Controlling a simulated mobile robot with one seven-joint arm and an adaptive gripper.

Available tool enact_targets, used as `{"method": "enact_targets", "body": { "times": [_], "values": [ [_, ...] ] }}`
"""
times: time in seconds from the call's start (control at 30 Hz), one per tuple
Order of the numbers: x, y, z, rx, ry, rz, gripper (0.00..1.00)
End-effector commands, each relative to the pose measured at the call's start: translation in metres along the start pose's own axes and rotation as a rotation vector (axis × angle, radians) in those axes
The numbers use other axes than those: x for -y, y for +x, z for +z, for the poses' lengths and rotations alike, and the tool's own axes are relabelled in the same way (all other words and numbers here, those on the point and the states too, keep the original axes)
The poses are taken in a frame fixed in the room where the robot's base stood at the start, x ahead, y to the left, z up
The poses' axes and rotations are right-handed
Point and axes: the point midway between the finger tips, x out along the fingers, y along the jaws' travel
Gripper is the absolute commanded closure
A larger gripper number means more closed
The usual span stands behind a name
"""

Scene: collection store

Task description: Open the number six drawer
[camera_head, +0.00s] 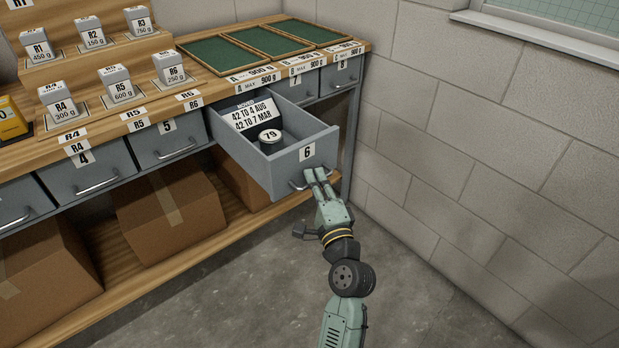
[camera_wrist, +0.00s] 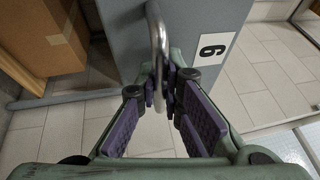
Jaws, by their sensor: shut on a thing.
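The number six drawer (camera_head: 292,168) is grey and stands pulled out from the bench, with its inside showing from above. Its front carries a white label with a 6, which also shows in the wrist view (camera_wrist: 213,48). My gripper (camera_head: 314,178) is at the drawer front, shut on the metal bar handle (camera_wrist: 160,50). In the wrist view the purple-padded fingers close around the handle's lower end. Inside the drawer are a white card (camera_head: 252,114) with printed lines and a dark round container (camera_head: 270,140) marked 79.
Drawers 4 (camera_head: 92,176) and 5 (camera_head: 166,141) are shut to the left. Cardboard boxes (camera_head: 170,213) stand on the shelf below. Green trays (camera_head: 267,41) and small labelled blocks (camera_head: 117,84) sit on top. A block wall (camera_head: 470,130) rises at the right; the floor in front is clear.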

Motion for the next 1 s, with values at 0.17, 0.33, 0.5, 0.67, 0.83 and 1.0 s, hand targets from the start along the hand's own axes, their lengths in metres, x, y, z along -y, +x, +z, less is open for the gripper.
{"method": "enact_targets", "body": {
  "times": [0.17, 0.33, 0.5, 0.67, 0.83, 1.0],
  "values": [
    [0.0001, -0.0032, -0.0012, 0.001, 0.002, 0.001, 1.0],
    [0.0003, -0.0033, -0.0012, 0.001, 0.002, 0.001, 1.0],
    [0.0002, -0.0031, -0.0011, 0.001, 0.002, 0.001, 0.9],
    [0.0003, -0.003, -0.0011, 0.001, 0.001, 0.001, 0.83],
    [0.0005, -0.003, -0.0012, 0.0, 0.001, 0.0, 0.83],
    [0.0079, -0.0017, -0.0004, 0.002, -0.001, -0.002, 0.83]
  ]
}}
